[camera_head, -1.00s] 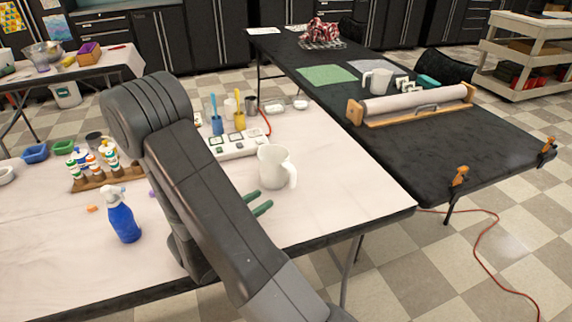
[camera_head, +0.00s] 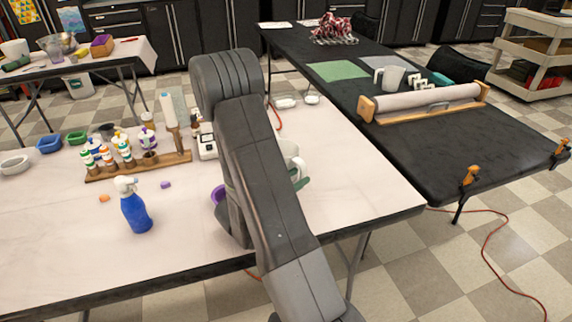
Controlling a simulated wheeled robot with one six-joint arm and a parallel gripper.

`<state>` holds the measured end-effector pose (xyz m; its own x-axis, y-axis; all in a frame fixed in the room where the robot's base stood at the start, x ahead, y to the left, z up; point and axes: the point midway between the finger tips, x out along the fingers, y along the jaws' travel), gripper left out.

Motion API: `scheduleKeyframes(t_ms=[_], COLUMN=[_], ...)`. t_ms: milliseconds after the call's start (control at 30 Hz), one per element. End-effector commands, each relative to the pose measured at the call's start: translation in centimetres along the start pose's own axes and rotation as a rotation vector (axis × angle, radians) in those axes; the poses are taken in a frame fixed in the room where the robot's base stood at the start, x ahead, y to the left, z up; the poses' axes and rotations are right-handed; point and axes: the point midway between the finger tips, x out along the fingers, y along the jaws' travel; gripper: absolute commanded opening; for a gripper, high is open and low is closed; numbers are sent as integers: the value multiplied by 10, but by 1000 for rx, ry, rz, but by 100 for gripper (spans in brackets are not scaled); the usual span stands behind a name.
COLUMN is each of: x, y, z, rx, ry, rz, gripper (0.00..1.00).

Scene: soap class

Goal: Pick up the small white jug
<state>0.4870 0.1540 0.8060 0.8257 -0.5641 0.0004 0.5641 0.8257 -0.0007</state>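A white jug (camera_head: 291,152) stands on the near white table, mostly hidden behind my arm. Only its rim and part of its right side show. My gripper (camera_head: 300,184) is nearly all hidden behind the arm; a green fingertip shows low beside this jug. Whether it touches the jug, and how far the fingers are apart, cannot be seen. A second white jug (camera_head: 391,79) stands upright on the black table, with its handle to the left, clear of my arm. I cannot tell from size alone which jug is the small one.
A blue spray bottle (camera_head: 136,208) and a wooden rack of paint bottles (camera_head: 140,165) stand left of my arm. A roller in a wooden frame (camera_head: 422,102) lies on the black table (camera_head: 440,150). The white table's front right part (camera_head: 355,190) is clear.

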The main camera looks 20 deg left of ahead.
Motion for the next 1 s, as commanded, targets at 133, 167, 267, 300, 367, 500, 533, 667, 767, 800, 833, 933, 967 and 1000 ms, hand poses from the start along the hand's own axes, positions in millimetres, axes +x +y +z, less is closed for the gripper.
scheduleKeyframes(t_ms=[133,167,267,300,367,500,533,667,767,800,833,933,967,1000], x=[19,21,27,28,28,28,28,28,28,28,28,28,28,28], y=[-1,-1,0,0,0,0,0,0,0,0,0,0,0,0], z=[2,2,1,1,1,1,1,1,1,1,1,1,1,1], rx=[1,1,1,1,1,1,1,1,1,1,0,1,1,1], ry=[1,1,1,1,1,1,1,1,1,1,1,0,0,0], rz=[-4,-3,-2,-1,0,0,0,0,0,0,0,0,0,0], gripper=[36,36,36,36,36,36,36,13,0,0,0,0,0,0])
